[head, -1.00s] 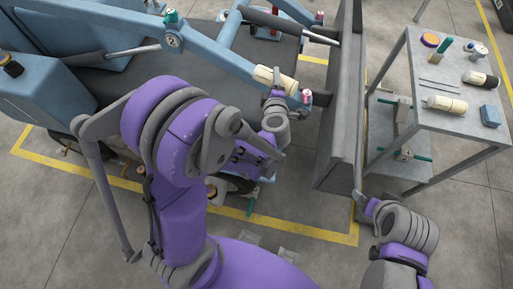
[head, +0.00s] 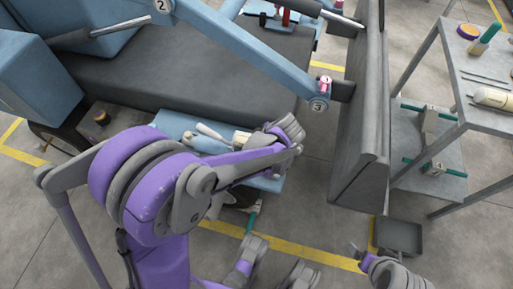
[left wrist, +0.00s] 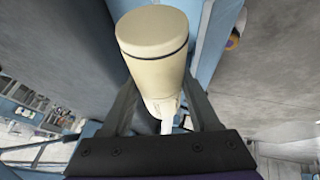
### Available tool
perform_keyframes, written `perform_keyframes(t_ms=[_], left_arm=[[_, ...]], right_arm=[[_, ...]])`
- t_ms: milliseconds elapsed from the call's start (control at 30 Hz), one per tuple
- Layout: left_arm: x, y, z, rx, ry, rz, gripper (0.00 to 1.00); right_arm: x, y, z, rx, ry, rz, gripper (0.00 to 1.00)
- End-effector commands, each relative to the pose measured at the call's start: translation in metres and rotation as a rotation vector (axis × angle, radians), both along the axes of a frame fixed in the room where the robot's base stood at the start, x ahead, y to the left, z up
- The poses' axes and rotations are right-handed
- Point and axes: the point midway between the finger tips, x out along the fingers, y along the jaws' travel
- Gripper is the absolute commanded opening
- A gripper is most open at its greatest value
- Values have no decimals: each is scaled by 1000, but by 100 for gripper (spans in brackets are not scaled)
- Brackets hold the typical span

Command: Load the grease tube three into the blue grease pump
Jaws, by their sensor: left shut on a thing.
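My left gripper (left wrist: 163,103) is shut on a cream grease tube (left wrist: 152,40) in the left wrist view. The tube has a dark band near its broad end and a narrower pale end towards my wrist. In the head view the cream tube (head: 242,139) shows only in part beside my left wrist, above a light blue ledge (head: 178,121). A pale rod-like tool lies at this ledge; I cannot tell whether it belongs to the blue grease pump. My right gripper (head: 357,250) is at the lower right, and its finger opening is unclear.
A grey upright plate (head: 360,110) stands to the right. A grey table (head: 460,60) holds another cream tube (head: 492,98) and bottles.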

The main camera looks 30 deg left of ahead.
Motion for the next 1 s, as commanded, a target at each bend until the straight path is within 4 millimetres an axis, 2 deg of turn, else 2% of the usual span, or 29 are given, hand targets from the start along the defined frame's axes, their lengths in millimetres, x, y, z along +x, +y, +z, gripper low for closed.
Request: perform_keyframes(t_ms=[33, 467, 1000], left_arm=[[-1, -1, -6, -3, 11, 0, 0], [-3, -2, -19, -7, 23, 1, 0], [-3, -2, -57, -7, 22, 1, 0]], right_arm=[[1, 0, -6, 0, 2, 0, 97], [2, 0, -16, 0, 5, 0, 97], [6, 0, -46, 0, 14, 0, 97]])
